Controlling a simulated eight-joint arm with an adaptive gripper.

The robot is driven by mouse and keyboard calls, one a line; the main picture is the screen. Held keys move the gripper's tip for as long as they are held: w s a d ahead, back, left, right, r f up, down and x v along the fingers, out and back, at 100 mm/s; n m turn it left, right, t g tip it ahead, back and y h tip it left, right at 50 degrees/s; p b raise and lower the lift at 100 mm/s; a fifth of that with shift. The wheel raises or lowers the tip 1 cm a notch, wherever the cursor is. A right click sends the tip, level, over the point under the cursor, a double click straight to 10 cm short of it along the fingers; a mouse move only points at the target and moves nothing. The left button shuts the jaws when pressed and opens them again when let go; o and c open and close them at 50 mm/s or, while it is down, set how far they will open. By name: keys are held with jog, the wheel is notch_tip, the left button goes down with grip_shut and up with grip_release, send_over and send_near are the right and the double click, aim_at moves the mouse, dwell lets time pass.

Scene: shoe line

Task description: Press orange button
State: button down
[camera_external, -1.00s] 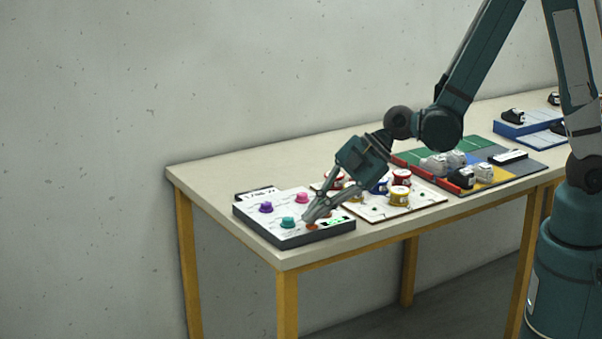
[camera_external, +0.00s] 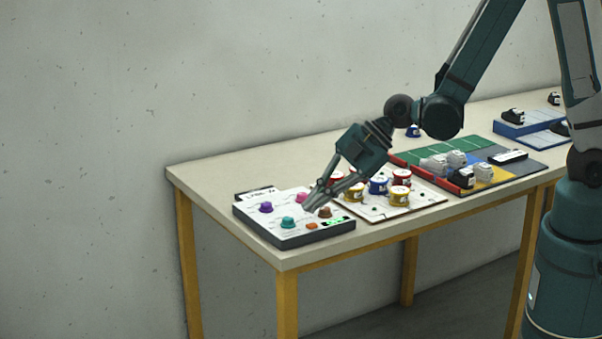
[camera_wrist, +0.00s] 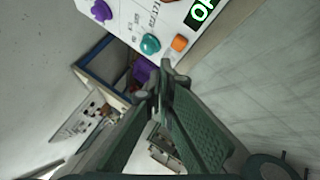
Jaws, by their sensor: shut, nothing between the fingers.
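The orange button (camera_external: 311,226) is a small, low button near the front edge of the white-topped panel box (camera_external: 287,238). It also shows in the wrist view (camera_wrist: 180,43), uncovered, beside a lit green display. My gripper (camera_external: 308,208) is shut and empty. Its tips are above the panel, just above and apart from the orange button in the external view. In the wrist view the closed tips (camera_wrist: 165,78) appear below the orange button and the teal button (camera_wrist: 150,44).
The panel also has purple (camera_external: 266,207), pink (camera_external: 302,193) and brown (camera_external: 325,212) buttons. A white board with several coloured pots (camera_external: 379,185) stands right of it. Further right is a coloured mat with shoes (camera_external: 463,178). Bare table (camera_external: 215,172) lies behind the panel.

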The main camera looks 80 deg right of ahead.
jog(key=shift+r+p, duration=1.05)
jog(key=shift+r, duration=0.8)
jog(key=shift+r, duration=0.1)
jog(key=s+d+r+m+h, duration=0.1)
jog(key=s+d+r+m, duration=0.2)
jog(key=s, duration=0.6)
jog(key=s+d+r+m+h, duration=0.1)
jog(key=s+d+r+m, duration=0.2)
jog(key=s+r+m, duration=0.3)
jog(key=s+d+r+m+g+h, duration=0.1)
jog(key=s+d+r+m, duration=0.3)
jog(key=s, duration=0.9)
jog(key=shift+s+r+m+h, duration=0.3)
jog(key=shift+r+m+h, duration=0.35)
jog(key=shift+r, duration=0.65)
